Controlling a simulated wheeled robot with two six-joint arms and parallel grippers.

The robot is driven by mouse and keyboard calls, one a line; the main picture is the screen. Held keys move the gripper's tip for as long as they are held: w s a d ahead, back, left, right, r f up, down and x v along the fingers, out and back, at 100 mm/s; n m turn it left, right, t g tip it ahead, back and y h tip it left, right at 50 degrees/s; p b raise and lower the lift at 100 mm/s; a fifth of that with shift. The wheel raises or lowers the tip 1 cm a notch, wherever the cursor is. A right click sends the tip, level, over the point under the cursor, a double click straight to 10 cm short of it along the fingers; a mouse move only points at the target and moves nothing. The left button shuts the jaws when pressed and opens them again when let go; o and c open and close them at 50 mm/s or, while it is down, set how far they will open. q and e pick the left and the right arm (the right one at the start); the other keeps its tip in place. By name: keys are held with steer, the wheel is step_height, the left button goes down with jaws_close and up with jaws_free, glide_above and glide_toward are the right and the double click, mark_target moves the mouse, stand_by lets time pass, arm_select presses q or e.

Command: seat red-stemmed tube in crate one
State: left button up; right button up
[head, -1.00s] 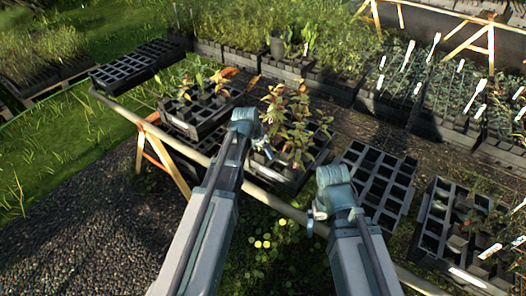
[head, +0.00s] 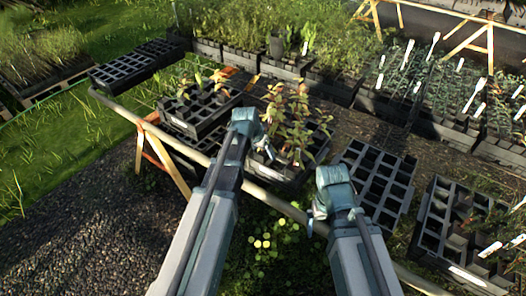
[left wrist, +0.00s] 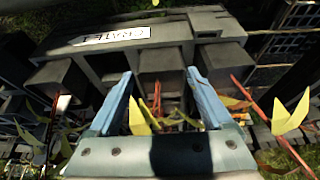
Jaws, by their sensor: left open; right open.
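My left gripper (head: 268,147) is at the near left edge of the middle crate (head: 272,176), which holds several leafy, reddish plants (head: 290,120). In the left wrist view the open fingers of my left gripper (left wrist: 163,92) stand either side of a dark square tube (left wrist: 162,62), with red stems and yellow leaves between and below them. I see no firm hold on anything. A grey crate wall carries a white label (left wrist: 110,37), upside down, that seems to read crate 1. My right gripper (head: 316,218) is open and empty by the front rail; its tips are small.
A crate with a few plants (head: 190,122) stands left of the middle one. An empty celled crate (head: 376,184) lies right, and a partly filled crate (head: 430,222) lies further right. Planted trays line the back. An orange-legged rail (head: 285,208) runs along the front.

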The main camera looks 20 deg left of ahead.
arm_select(q)
steer(key=shift+a, duration=0.2)
steer(key=shift+r+p, duration=0.4)
steer(key=shift+p, duration=0.1)
steer(key=p+v, duration=1.2)
steer(key=v, duration=0.1)
steer(key=shift+d+f, duration=0.1)
steer(key=shift+d, duration=0.1)
steer(key=b+x, duration=0.8)
steer(key=shift+w+f, duration=0.1)
steer(key=shift+f, duration=0.3)
